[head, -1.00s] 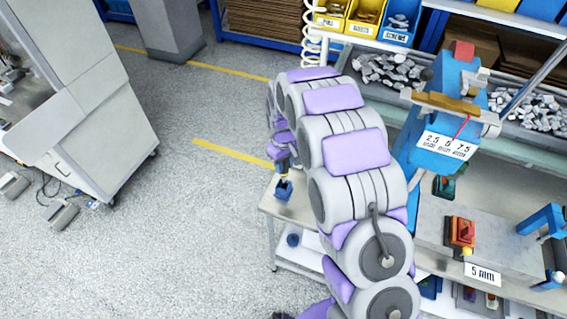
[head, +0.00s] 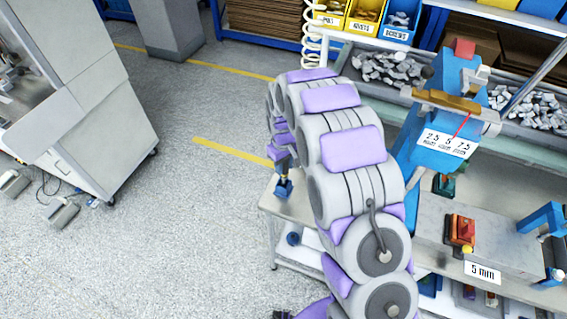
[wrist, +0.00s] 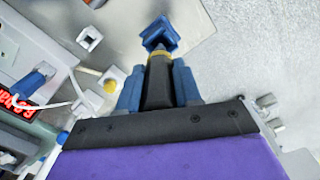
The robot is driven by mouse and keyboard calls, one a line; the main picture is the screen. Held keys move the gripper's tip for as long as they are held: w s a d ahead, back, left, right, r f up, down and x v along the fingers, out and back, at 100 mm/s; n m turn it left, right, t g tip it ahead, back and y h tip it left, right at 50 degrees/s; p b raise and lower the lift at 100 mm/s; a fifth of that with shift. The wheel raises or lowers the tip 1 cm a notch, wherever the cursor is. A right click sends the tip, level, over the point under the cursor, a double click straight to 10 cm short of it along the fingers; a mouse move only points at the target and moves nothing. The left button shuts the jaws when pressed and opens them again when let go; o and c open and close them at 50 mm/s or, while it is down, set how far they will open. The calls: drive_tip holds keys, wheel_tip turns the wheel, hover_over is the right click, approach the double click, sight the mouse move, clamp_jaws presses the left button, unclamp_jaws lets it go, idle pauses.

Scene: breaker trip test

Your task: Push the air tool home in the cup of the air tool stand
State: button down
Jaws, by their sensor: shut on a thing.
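My gripper (wrist: 158,78) is shut on the air tool (wrist: 157,88), with a blue finger on each side of its dark body. The tool has a yellow band near its front end and a grey tip. The tip points at the blue cup of the air tool stand (wrist: 160,36) and overlaps its near edge in the wrist view. I cannot tell how deep the tip sits in the cup. In the head view the blue stand (head: 284,189) is at the bench corner, with my gripper (head: 283,167) just above it; my arm hides part of this area.
A white cable with a blue plug (wrist: 34,82) and a red digital display (wrist: 14,104) are left in the wrist view. The blue press (head: 446,115) and a red-orange switch box (head: 461,230) stand right of my arm.

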sight(284, 172)
drive_tip(key=shift+f+b, duration=0.3)
drive_tip(key=shift+f, duration=1.9)
drive_tip(key=c, duration=0.7)
unclamp_jaws()
drive_tip(key=shift+r, duration=0.1)
drive_tip(key=r, duration=0.8)
drive_tip(key=r+p, duration=0.1)
drive_tip(key=r, duration=0.7)
drive_tip(key=shift+w+a+r, duration=0.15)
drive_tip(key=shift+w+r, duration=0.05)
drive_tip(key=shift+r, duration=0.3)
